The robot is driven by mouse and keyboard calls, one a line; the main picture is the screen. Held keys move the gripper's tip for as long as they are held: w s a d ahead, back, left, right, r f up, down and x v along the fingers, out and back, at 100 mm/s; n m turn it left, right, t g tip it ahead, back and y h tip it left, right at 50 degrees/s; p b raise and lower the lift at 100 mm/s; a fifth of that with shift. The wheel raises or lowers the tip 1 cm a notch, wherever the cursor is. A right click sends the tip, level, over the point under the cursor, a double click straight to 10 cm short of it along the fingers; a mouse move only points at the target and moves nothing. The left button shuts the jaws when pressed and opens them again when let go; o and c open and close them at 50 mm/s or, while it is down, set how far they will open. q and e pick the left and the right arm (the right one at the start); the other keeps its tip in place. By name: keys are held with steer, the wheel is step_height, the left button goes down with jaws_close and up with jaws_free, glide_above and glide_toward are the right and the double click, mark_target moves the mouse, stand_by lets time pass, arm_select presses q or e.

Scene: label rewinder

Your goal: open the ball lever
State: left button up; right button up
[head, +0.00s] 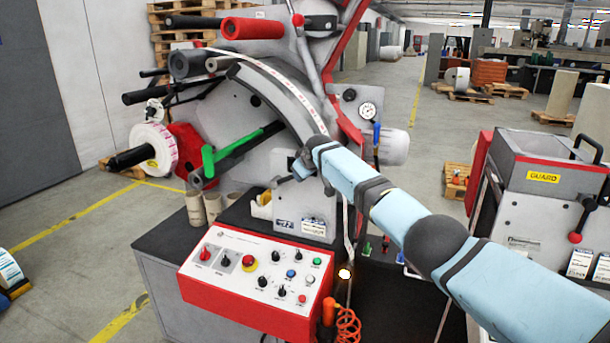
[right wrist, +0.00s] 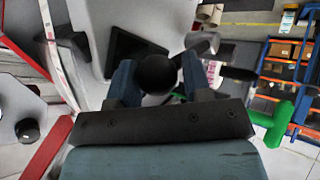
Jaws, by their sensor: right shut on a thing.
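The ball lever's round black knob (right wrist: 157,74) shows in the right wrist view, between the two blue fingers of my right gripper (right wrist: 158,78). The fingers are shut on the knob from both sides. In the head view my right gripper (head: 300,168) reaches in from the right to the front of the grey rewinder (head: 270,100), below its curved dark guide. There the knob is hidden behind the fingers and wrist. The lever's shaft and pivot cannot be made out clearly. My left gripper is not in view.
A green handle (head: 208,160) sticks out left of my right gripper. A red-edged control panel (head: 257,275) lies below. A pressure gauge (head: 368,110) is close above my forearm. A machine marked GUARD (head: 543,177) stands at the right.

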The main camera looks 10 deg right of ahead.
steer(key=shift+w+d+r, duration=0.1)
steer(key=shift+d+r, duration=0.15)
steer(key=shift+r, duration=0.05)
steer(key=o, duration=1.1)
steer(key=shift+o, duration=0.2)
steer(key=shift+w+f, duration=0.1)
steer(key=shift+f, duration=0.15)
steer(key=shift+a+f, duration=0.1)
steer(key=shift+s+r, duration=0.3)
steer(key=b+v, duration=0.1)
steer(key=v, duration=1.2)
steer(key=shift+b, duration=0.4)
